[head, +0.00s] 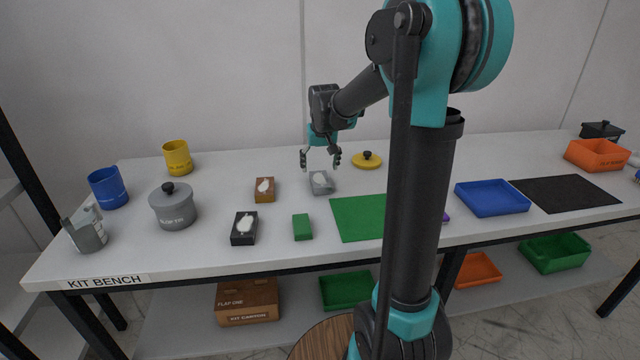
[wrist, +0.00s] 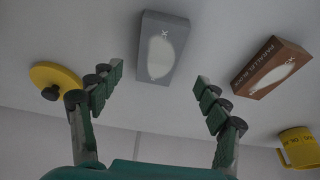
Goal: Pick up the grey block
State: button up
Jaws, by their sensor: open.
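The grey block (head: 321,183) lies flat on the white bench, with a pale oval mark on its top face. In the wrist view the grey block (wrist: 162,48) sits between and beyond my two fingers. My gripper (head: 320,160) is open and empty, pointing down just above and behind the grey block. In the wrist view my gripper (wrist: 155,88) has its fingers spread wide, one on each side of the block's line, and apart from it.
A brown block (head: 265,190) stands left of the grey block, and a yellow lid (head: 367,160) lies to its right. A black block (head: 244,228), green block (head: 302,227) and green mat (head: 358,218) are nearer the front. A grey pot (head: 173,208) stands left.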

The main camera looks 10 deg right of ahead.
aim_at(320, 179)
jog(key=shift+s+x, duration=0.15)
jog(key=shift+x, duration=1.35)
jog(key=shift+s+x, duration=0.15)
jog(key=shift+x, duration=1.35)
jog(key=shift+d+f, duration=0.1)
jog(key=shift+d, duration=0.05)
grip_shut()
